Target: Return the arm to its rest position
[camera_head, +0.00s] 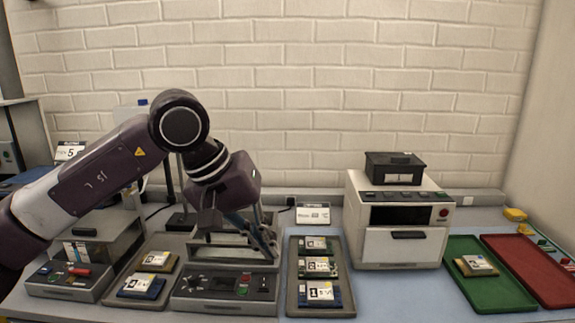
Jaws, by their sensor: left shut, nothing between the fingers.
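My left arm (100,175) reaches in from the left edge, bent at a raised elbow. My left gripper (268,249) points down over a grey device with a control panel (226,290) at the middle of the table. Its dark fingers are closed together with nothing seen between them. Whether the fingertips touch the device cannot be told. The arm and gripper hide part of the device's back and the stand behind it. My right gripper is not in view.
Grey trays with labelled modules flank the device, left (150,262) and right (296,301). A white oven-like machine (401,247) bears a black box (394,160). A green tray (507,291) holds one module; a red tray (548,276) lies beside it. Blue table (385,297) shows between.

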